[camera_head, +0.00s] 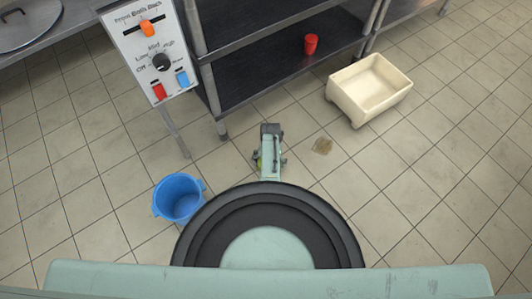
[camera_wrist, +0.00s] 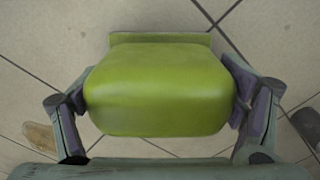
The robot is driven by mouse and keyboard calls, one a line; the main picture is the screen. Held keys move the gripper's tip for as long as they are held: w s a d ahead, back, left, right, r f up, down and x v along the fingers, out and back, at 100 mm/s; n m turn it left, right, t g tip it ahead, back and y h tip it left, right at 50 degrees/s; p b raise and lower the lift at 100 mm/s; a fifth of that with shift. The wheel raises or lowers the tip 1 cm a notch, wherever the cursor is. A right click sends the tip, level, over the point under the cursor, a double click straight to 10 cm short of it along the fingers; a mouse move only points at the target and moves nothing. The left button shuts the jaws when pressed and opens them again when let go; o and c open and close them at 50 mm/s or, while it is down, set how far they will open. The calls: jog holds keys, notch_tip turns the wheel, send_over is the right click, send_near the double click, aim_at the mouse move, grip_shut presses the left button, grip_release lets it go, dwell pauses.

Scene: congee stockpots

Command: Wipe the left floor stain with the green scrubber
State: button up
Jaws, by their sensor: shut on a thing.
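The green scrubber (camera_wrist: 157,90) is a rounded block with a thin green edge behind it, in the middle of the wrist view. My gripper (camera_wrist: 160,104) is shut on it, with one finger pad on each side. In the head view my arm hides most of my gripper (camera_head: 270,158), and only a sliver of green shows at its left. A brown floor stain (camera_head: 323,146) lies on the tiles to the right of my gripper, apart from it. No second stain shows clearly in the head view. A brownish patch shows at the wrist view's left edge; I cannot tell what it is.
A blue bucket (camera_head: 179,197) stands on the floor at the left. A cream tub (camera_head: 369,88) stands at the back right. A dark shelf unit (camera_head: 270,62) with a red cup (camera_head: 311,44) and a control panel (camera_head: 152,50) are behind. Tiles to the right are clear.

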notch_tip(320, 180, up, 3)
jog(key=shift+w+d+f+p, duration=0.1)
jog(key=shift+p, duration=0.25)
notch_tip(320, 180, up, 6)
jog(key=p, duration=0.5)
jog(key=shift+f, duration=0.25)
jog(key=shift+w, duration=0.1)
